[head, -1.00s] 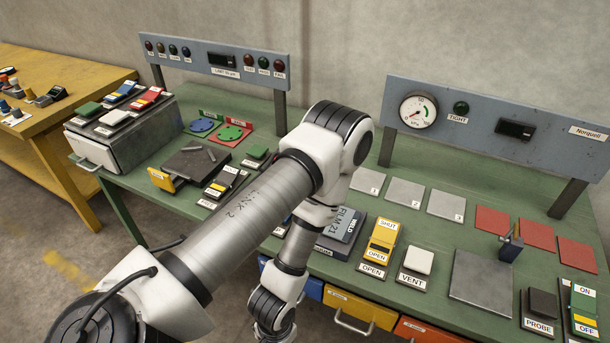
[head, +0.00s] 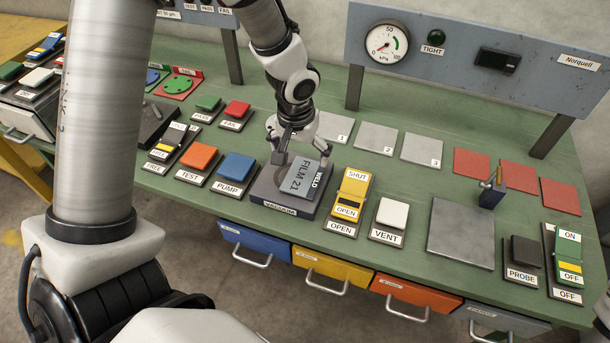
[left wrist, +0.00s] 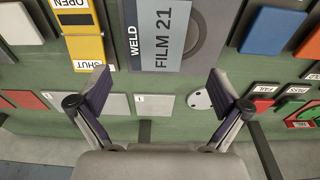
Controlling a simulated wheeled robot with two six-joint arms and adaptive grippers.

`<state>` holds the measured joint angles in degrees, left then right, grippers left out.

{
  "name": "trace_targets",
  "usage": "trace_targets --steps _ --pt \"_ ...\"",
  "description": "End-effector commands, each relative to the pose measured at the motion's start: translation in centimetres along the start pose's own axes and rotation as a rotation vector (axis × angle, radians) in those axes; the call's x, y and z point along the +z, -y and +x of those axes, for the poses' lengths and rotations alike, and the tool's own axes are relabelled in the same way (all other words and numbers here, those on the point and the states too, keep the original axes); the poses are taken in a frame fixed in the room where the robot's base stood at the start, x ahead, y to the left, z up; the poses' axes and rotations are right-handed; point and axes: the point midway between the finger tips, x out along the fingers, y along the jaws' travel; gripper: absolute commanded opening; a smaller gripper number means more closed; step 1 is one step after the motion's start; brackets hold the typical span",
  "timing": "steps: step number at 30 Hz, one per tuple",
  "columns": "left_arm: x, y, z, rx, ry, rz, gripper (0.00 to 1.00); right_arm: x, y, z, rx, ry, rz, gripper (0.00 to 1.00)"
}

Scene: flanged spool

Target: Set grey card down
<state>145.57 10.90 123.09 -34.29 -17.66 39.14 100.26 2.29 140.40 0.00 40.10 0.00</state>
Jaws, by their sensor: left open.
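The grey card (head: 311,176), marked WELD FILM 21, lies at a slight turn on the dark block labelled VACUUM (head: 268,190). It shows large in the left wrist view (left wrist: 160,40), covering part of a round ring on the block. My left gripper (head: 288,147) is above the far left part of the card, pointing down. In the left wrist view, its open fingers (left wrist: 160,88) stand apart with nothing between them. I cannot tell whether a fingertip touches the card. My right gripper is not in view.
A yellow SHUT/OPEN switch (head: 352,195) and a white VENT button (head: 393,213) stand right of the block. Blue PUMP (head: 237,167) and orange TEST (head: 199,156) buttons stand left. Numbered grey squares (head: 375,138) lie behind. A bare grey plate (head: 461,232) lies to the right.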

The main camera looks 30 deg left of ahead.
Motion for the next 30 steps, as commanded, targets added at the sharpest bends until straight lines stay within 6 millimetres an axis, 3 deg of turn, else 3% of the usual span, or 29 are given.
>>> trace_targets --steps 12,19,20,24,28,30 --pt "0.5 -0.5 6.8 0.0 0.006 0.0 1.0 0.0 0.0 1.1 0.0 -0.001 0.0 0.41" --pt "0.5 -0.5 7.0 0.001 0.004 0.0 1.0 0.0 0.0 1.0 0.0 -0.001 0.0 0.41" --pt "0.5 -0.5 7.0 0.001 0.004 0.0 0.96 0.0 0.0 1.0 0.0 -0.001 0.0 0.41" --pt "0.5 -0.5 7.0 0.001 0.005 0.0 0.48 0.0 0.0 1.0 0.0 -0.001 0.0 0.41" --pt "0.5 -0.5 7.0 0.001 0.005 0.0 0.48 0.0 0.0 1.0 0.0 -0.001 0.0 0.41" --pt "0.5 -0.5 7.0 0.001 0.005 0.0 0.42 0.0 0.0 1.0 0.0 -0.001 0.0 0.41"
